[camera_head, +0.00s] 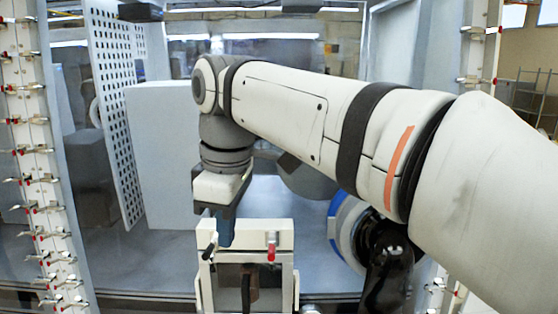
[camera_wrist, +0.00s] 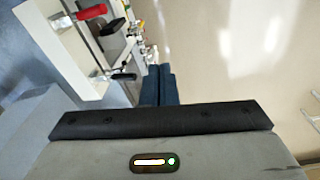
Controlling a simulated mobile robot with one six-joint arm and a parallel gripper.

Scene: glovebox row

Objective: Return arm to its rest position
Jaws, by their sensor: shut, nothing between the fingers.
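My arm reaches in from the right of the head view, bends at its elbow and points down near the middle. My gripper (camera_head: 226,232) hangs at its end, just above and behind a white fixture (camera_head: 284,240) with a red handle (camera_head: 271,246) and a black handle (camera_head: 209,246). In the wrist view the dark blue fingers of my gripper (camera_wrist: 159,80) are together with nothing between them. The white fixture (camera_wrist: 62,48) with its red handle (camera_wrist: 91,12) shows at the upper left there, apart from the fingers. No rest mark is visible.
A pale block (camera_head: 160,150) and a perforated panel (camera_head: 112,120) stand to the left. White posts with rows of clamps (camera_head: 40,190) flank the opening. A blue-rimmed round port (camera_head: 342,232) lies below my arm. Grey floor shows behind the fixture.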

